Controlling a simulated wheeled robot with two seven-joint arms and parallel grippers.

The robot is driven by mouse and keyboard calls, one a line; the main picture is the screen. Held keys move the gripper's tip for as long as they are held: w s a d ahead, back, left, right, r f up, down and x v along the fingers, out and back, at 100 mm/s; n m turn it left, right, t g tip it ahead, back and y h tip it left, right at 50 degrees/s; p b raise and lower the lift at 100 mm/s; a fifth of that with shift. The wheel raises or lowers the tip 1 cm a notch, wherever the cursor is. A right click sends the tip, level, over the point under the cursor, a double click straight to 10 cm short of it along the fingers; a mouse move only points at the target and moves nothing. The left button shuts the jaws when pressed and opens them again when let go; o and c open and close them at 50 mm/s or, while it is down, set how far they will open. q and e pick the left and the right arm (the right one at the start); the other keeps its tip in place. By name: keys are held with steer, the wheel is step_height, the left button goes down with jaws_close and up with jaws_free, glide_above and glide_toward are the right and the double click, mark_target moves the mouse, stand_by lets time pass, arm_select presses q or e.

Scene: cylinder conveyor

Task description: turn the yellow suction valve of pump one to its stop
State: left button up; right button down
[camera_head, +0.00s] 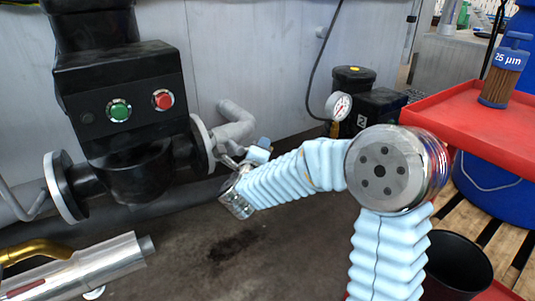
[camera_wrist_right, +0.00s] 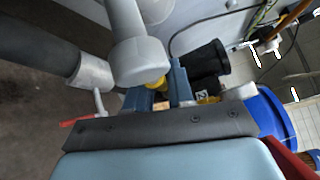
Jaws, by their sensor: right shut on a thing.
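The black pump (camera_head: 120,90) with a green and a red button stands at the left in the head view. Flanges and a grey pipe (camera_head: 236,125) leave its right side. My right arm reaches across from the right to this pipe. My right gripper (camera_head: 262,146) is small there and its hold is hidden. In the right wrist view, the blue fingers of the gripper (camera_wrist_right: 158,92) stand around a small yellow part, seemingly the yellow valve (camera_wrist_right: 155,83), beside the grey pipe elbow. The gripper is shut on it. The valve's turn angle cannot be told. My left gripper is not in view.
A pressure gauge (camera_head: 339,105) and black equipment stand behind my arm. A red tray (camera_head: 465,130) with a 25 µm filter (camera_head: 504,75) is at the right, near a black bucket (camera_head: 455,268). A metal cylinder (camera_head: 85,268) is at lower left. A red handle (camera_wrist_right: 76,122) shows by the pipe.

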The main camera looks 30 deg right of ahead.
steer(key=shift+a+f+m+g, duration=0.15)
steer(key=shift+f+m+g, duration=0.15)
steer(key=shift+f+m, duration=0.1)
steer(key=shift+a+f+m+g+y, duration=0.25)
steer(key=shift+f+m+g+y, duration=0.2)
steer(key=shift+y, duration=0.25)
steer(key=a+f+m+g+y+p, duration=0.2)
steer(key=a+f+m+y+p, duration=0.1)
steer(key=a+m+y+p, duration=0.2)
steer(key=a+y+p, duration=0.1)
steer(key=y+p, duration=0.1)
steer(key=y, duration=0.1)
steer(key=shift+s+f+y, duration=0.2)
steer(key=shift+s+y, duration=0.1)
steer(key=shift+y, duration=0.1)
steer(key=shift+a+m+g, duration=0.1)
steer(key=shift+m+g, duration=0.15)
steer(key=c, duration=1.1)
jaws_free()
